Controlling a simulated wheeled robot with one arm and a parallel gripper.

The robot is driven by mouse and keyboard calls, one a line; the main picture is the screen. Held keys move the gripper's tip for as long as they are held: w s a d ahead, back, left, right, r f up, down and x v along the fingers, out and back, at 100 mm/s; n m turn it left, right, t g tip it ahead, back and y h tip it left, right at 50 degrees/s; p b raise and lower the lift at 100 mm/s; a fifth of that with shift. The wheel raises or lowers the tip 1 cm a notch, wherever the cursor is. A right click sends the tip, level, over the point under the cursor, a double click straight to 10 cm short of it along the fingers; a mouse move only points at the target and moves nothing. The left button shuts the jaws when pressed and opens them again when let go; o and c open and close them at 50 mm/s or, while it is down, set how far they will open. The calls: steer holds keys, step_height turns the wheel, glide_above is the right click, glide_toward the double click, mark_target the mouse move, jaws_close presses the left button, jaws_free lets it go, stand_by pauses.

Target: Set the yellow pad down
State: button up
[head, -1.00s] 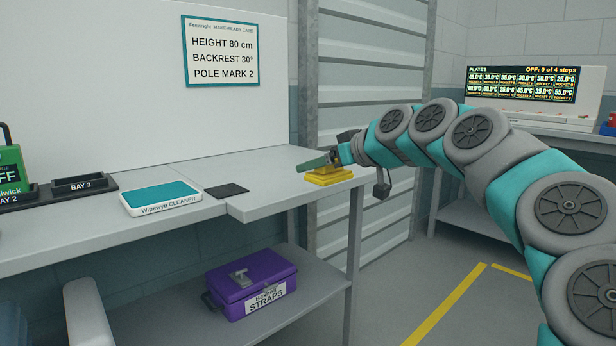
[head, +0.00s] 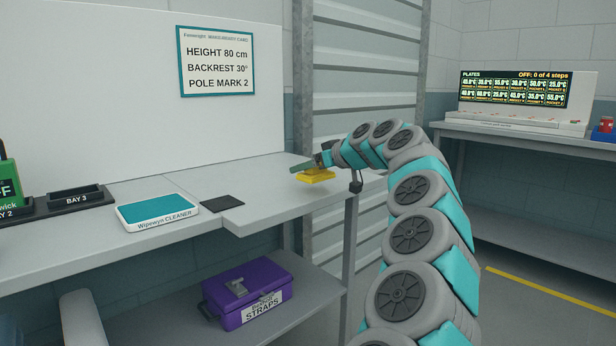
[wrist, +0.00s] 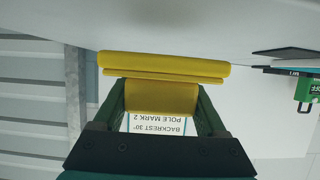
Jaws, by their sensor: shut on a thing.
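The yellow pad (head: 317,176) is at the right end of the grey bench, near its front corner. My gripper (head: 312,165) is shut on it from above and to the right. In the wrist view the yellow pad (wrist: 165,65) has a wide flat part and a narrower block, and the green fingers of my gripper (wrist: 160,98) stand on both sides of that block. The pad's wide face is close to the pale bench top; I cannot tell whether it touches.
The bench top (head: 262,193) around the pad is clear. A black square (head: 222,201) and a teal-topped Wipewyn cleaner (head: 157,208) lie to the left. A purple straps box (head: 248,291) stands on the shelf below. A ribbed metal shutter (head: 365,70) is behind.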

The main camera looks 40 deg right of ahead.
mark_target(308, 189)
steer(key=shift+w+d, duration=0.2)
steer(key=shift+w, duration=0.1)
steer(key=shift+f, duration=1.8)
steer(key=shift+f, duration=0.2)
steer(key=o, duration=1.3)
steer(key=shift+r, duration=0.1)
steer(key=shift+c, duration=0.2)
steer(key=shift+r+p, duration=0.2)
steer(key=shift+p, duration=0.15)
steer(key=b+v, duration=0.2)
steer(key=v, duration=1)
